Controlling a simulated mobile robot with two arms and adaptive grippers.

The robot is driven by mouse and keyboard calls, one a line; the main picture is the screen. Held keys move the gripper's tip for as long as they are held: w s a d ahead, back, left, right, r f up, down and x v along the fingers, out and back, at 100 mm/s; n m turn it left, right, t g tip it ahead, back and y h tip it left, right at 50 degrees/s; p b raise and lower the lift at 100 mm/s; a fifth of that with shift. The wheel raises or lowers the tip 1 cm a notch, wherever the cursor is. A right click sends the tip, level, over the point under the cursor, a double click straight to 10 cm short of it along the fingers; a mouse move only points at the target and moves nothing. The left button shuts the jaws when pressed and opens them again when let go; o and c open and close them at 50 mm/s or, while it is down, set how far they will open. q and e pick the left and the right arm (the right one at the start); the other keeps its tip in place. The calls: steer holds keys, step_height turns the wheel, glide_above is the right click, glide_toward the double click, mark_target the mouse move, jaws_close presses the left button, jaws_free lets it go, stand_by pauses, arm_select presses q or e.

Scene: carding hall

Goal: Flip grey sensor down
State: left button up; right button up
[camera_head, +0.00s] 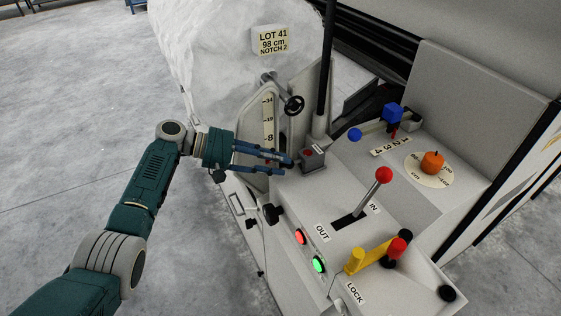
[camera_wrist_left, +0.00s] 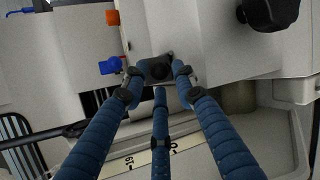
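The grey sensor (camera_head: 312,156) appears to be the small dark grey box with a red spot, at the foot of a black post on the machine. My left gripper (camera_head: 282,163) comes in from the left, its blue fingers pointing right, with the tips close beside the box. In the left wrist view the spread fingers (camera_wrist_left: 157,82) reach toward a dark grey block (camera_wrist_left: 158,68), which seems to be the same box. The fingers stay apart; I cannot tell whether they touch it. My right gripper is not in view.
A red-knobbed lever (camera_head: 384,175) stands in the IN/OUT slot.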

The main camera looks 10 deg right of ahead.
arm_select(q)
steer(key=v, duration=1.1)
